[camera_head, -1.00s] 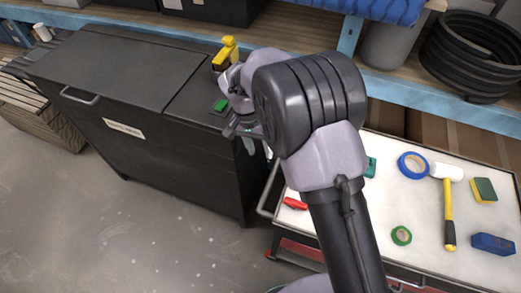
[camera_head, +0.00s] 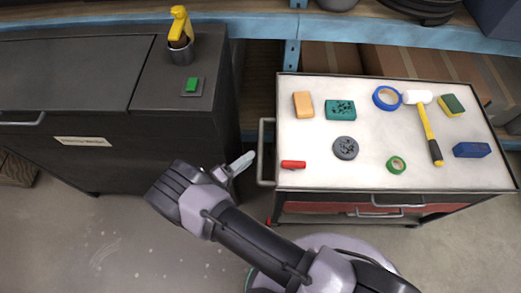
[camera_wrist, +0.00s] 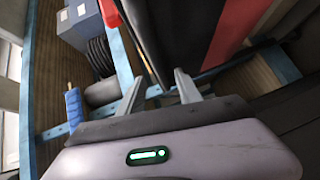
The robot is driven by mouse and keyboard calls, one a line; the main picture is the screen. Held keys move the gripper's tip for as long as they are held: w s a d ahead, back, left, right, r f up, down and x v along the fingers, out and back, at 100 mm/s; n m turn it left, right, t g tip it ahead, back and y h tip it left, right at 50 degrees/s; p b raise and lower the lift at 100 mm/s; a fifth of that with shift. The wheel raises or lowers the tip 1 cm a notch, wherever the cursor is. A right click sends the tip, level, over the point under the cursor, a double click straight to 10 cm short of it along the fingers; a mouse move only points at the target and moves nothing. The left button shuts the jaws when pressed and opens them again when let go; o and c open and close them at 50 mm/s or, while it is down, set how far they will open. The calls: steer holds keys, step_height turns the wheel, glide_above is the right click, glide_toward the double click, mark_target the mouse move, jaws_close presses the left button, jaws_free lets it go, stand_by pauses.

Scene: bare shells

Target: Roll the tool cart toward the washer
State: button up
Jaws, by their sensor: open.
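The tool cart (camera_head: 318,174) stands at the right in the head view, with a white top, red drawer and a bar handle (camera_head: 265,152) on its left end. The washer (camera_head: 95,150) is the dark labelled cabinet at the left, with a gap of floor between it and the cart. My gripper (camera_head: 243,163) is low in that gap, just left of the cart's handle and seemingly apart from it. In the wrist view my gripper (camera_wrist: 158,88) shows two spread fingers with nothing visibly between them. Dark and red surfaces beyond them cannot be surely identified.
A yellow spray bottle (camera_head: 180,25) in a cup and a green-buttoned plate (camera_head: 192,87) are on the washer. Tapes, sponges, a mallet (camera_head: 428,128) and a red tool (camera_head: 293,165) lie on the cart. A blue-edged shelf (camera_head: 400,38) runs behind. Front floor (camera_head: 100,240) is open.

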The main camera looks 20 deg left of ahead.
mark_target(261, 150)
steer(key=b+x, duration=0.1)
steer(key=x, duration=0.6)
jaws_close()
stand_by(1.2)
